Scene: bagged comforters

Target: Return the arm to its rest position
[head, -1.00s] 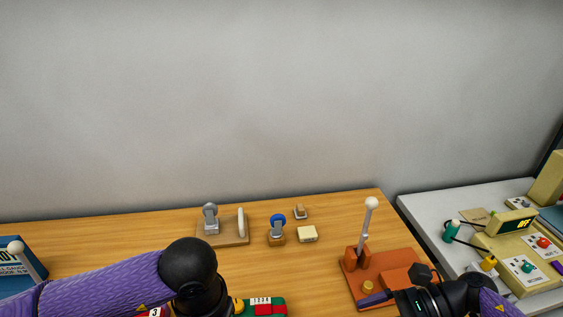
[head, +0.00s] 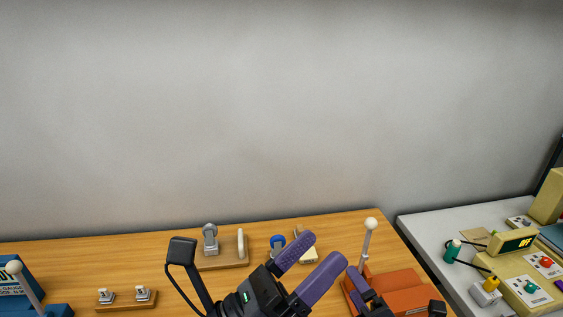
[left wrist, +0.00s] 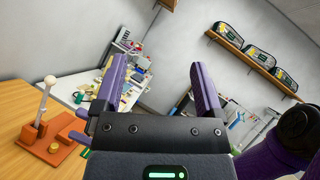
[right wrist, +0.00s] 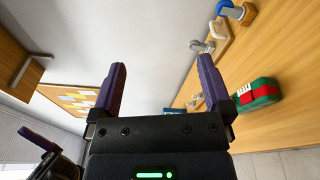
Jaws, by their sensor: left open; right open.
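My left gripper (head: 325,249) is raised over the wooden table in the head view, its two purple fingers apart and pointing up and right. In the left wrist view the left gripper (left wrist: 159,64) is open with nothing between its fingers. My right gripper (head: 357,277) shows only in part at the bottom of the head view, in front of the orange lever base (head: 405,292). In the right wrist view the right gripper (right wrist: 161,64) is open and empty. No rest position is marked in view.
The wooden table (head: 120,258) holds a white-knobbed lever (head: 370,228), a grey-handled fixture (head: 211,240), a blue-topped fixture (head: 277,242) and small switches (head: 141,293). A white table (head: 470,222) with a panel (head: 525,270) stands right. A wall shelf (left wrist: 224,43) carries bagged items.

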